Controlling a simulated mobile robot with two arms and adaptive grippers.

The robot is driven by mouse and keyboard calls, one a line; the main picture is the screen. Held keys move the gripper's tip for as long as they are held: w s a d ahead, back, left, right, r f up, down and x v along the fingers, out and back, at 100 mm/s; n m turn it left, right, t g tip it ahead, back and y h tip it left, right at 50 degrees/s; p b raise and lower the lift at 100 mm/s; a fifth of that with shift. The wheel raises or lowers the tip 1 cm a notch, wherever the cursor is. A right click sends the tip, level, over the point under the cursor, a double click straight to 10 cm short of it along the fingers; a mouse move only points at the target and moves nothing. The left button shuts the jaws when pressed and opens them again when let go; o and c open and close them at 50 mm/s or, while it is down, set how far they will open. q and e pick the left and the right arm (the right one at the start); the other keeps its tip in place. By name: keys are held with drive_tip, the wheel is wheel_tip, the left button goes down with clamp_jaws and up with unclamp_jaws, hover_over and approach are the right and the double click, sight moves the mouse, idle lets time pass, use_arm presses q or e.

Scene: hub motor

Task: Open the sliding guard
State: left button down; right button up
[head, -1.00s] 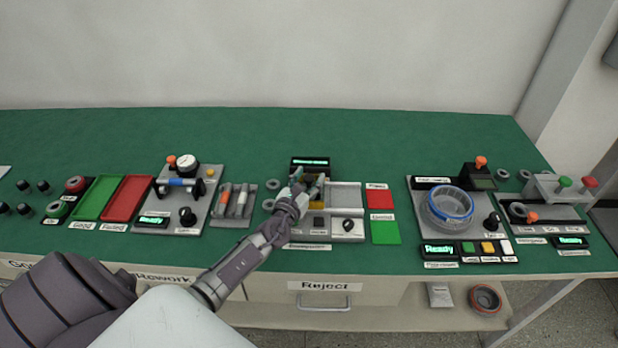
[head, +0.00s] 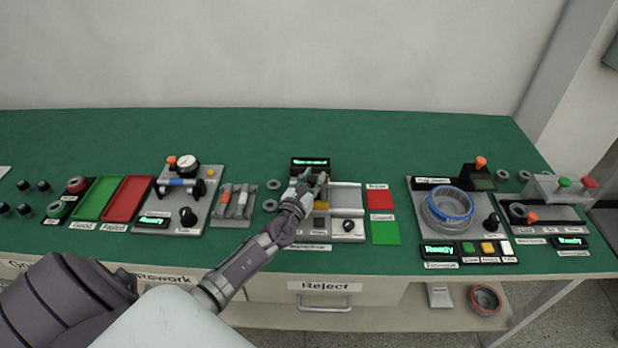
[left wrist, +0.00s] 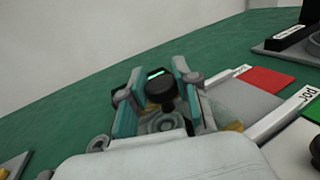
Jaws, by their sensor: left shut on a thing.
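The station with the sliding guard stands at mid-table, its grey base plate (head: 345,228) partly hidden by my left arm. My left gripper (head: 309,180) is over the back left of this station, just in front of its dark display (head: 310,163). In the left wrist view, the teal fingers of my left gripper (left wrist: 157,80) are shut on a black round knob (left wrist: 160,90). The knob appears to be the guard's handle; the guard itself is mostly hidden by the hand and cannot be clearly made out. My right gripper is in neither view.
A red pad (head: 378,200) and a green pad (head: 385,232) lie right of the station. A grey holder (head: 232,218) with several tools stands left of it. The green tabletop (head: 400,140) behind is clear.

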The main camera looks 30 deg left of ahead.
use_arm(q)
drive_tip(key=w+d, duration=0.1)
drive_tip(key=d, duration=0.1)
drive_tip(key=w+d, duration=0.1)
drive_tip(key=d, duration=0.1)
drive_tip(key=w+d, duration=0.2)
drive_tip(key=shift+d, duration=0.3)
drive_tip(key=c, duration=0.8)
unclamp_jaws()
drive_tip(key=shift+c, duration=0.2)
drive_tip(key=shift+s, duration=0.1)
drive_tip(key=s, duration=0.4)
drive_tip(key=s+d, duration=0.1)
drive_tip(key=s, duration=0.6)
drive_tip(key=shift+s+d, duration=0.35)
drive_tip(key=shift+d, duration=0.05)
